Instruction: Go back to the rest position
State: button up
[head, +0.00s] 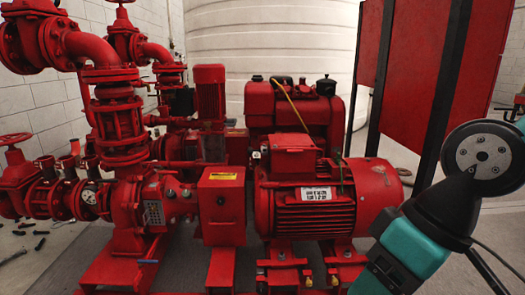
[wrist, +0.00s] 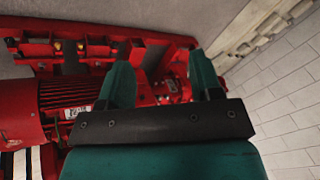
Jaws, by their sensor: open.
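My gripper shows in the wrist view (wrist: 162,75) with two teal fingers standing well apart on a dark bar. Nothing is seen between the fingers except the red machinery behind them. My teal and black arm is at the right of the head view, in front of the red electric motor (head: 312,205); the gripper's fingers are not seen there. The finned motor also shows at the left of the wrist view (wrist: 70,95), beside the left finger. I cannot tell the exact gap between the fingers and the machinery.
Red pump piping (head: 115,110) with flanges and valves fills the left. A red engine (head: 290,110) stands behind the motor. A red panel (head: 415,55) on dark posts stands at the right, and a large white tank (head: 270,40) is behind. Small loose items lie on the floor at left.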

jog(key=s+r+p, duration=0.2)
jog(key=r+p, duration=1.7)
jog(key=s+d+r+p, duration=0.1)
jog(key=r+p, duration=1.8)
jog(key=shift+s+h, duration=0.3)
jog(key=shift+s, duration=0.05)
